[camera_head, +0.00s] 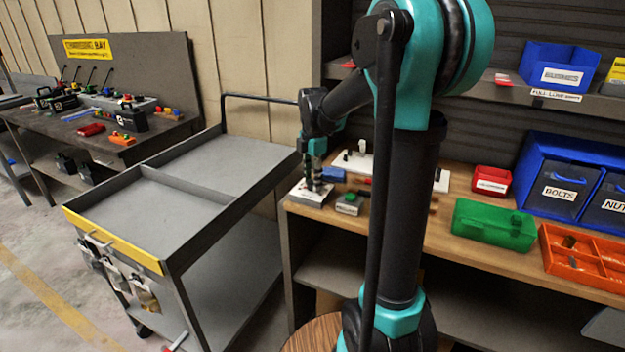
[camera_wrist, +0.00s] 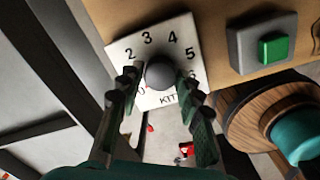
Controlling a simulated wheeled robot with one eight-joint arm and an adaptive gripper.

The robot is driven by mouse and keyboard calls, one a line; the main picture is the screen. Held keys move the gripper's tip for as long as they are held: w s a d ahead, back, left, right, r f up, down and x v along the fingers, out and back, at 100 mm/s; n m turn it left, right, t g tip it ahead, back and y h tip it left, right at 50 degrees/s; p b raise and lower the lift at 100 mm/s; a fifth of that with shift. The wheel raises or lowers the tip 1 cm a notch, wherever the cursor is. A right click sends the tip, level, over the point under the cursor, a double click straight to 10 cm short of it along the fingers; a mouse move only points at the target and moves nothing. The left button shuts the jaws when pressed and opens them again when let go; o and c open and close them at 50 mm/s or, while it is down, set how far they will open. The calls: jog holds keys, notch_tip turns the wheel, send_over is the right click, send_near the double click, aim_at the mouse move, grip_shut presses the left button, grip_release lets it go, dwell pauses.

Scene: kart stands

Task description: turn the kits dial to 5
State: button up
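The kits dial is a dark grey round knob (camera_wrist: 160,73) on a white plate (camera_wrist: 118,48), marked 2, 3, 4 and 5 along an arc, with lettering starting "KIT" below. Part of the plate is hidden by my fingers, and I see no pointer mark on the knob. My gripper (camera_wrist: 161,80) has one finger on each side of the knob, with a gap showing on both sides; it looks open. In the head view the dial plate (camera_head: 309,196) lies at the left front end of the wooden bench, with my gripper (camera_head: 314,182) pointing down over it.
A grey box with a green button (camera_wrist: 273,48) sits right of the dial; it also shows in the head view (camera_head: 348,204). Blue, red, green and orange bins stand farther right on the bench (camera_head: 400,235). A grey cart (camera_head: 150,205) stands just left of the bench.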

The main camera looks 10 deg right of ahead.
jog(key=c, duration=0.6)
